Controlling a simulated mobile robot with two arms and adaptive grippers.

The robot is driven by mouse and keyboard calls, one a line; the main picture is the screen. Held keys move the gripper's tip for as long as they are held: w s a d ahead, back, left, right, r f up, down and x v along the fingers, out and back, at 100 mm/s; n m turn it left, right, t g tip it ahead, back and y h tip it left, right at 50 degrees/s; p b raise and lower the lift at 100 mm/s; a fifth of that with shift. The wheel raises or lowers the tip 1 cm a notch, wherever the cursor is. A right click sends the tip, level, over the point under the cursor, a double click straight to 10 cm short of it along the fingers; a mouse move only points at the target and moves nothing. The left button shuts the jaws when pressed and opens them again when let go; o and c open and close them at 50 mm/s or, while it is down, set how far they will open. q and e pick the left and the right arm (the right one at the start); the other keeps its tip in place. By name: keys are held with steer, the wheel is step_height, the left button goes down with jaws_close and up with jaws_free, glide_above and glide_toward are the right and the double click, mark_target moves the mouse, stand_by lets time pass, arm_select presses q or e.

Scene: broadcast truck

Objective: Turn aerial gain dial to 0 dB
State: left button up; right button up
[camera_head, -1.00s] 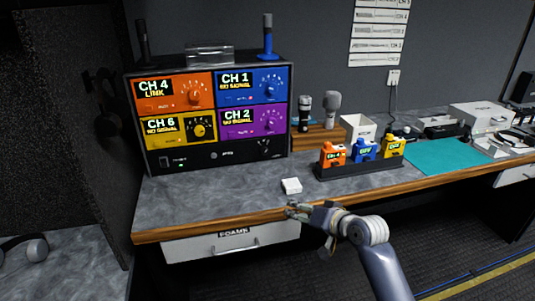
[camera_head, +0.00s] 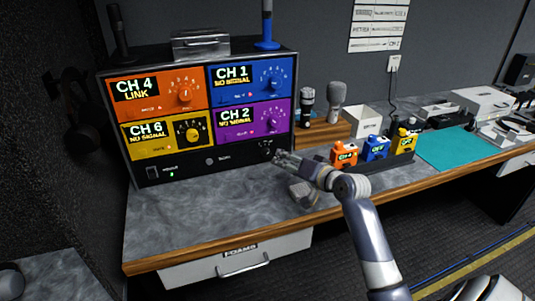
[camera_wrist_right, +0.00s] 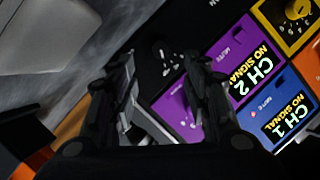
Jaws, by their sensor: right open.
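The rack receiver (camera_head: 225,157) stands on the desk, with coloured channel panels above a black strip. A small black dial with white marks (camera_head: 265,146) sits at the right end of that strip; it seems to be the aerial gain dial. It also shows in the right wrist view (camera_wrist_right: 163,54), where its setting is too small to read. My right gripper (camera_head: 280,159) is open, in front of and slightly below the dial. In the wrist view, its fingers (camera_wrist_right: 162,62) stand apart with the dial between and beyond their tips. My left gripper is not in view.
A small pale block (camera_head: 303,194) lies on the desk under my right wrist. A black tray (camera_head: 385,163) with orange, blue and yellow packs stands right of my arm. Microphones (camera_head: 336,100) stand behind. The desk (camera_head: 190,215) front left is clear.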

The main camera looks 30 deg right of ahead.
mark_target(267, 154)
steer(key=x, duration=0.4)
steer(key=shift+w, duration=0.25)
steer(key=x, duration=0.4)
steer(key=shift+w+f, duration=0.15)
steer(key=shift+w, duration=0.2)
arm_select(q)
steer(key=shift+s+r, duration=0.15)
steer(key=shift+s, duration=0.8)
arm_select(e)
jaws_close()
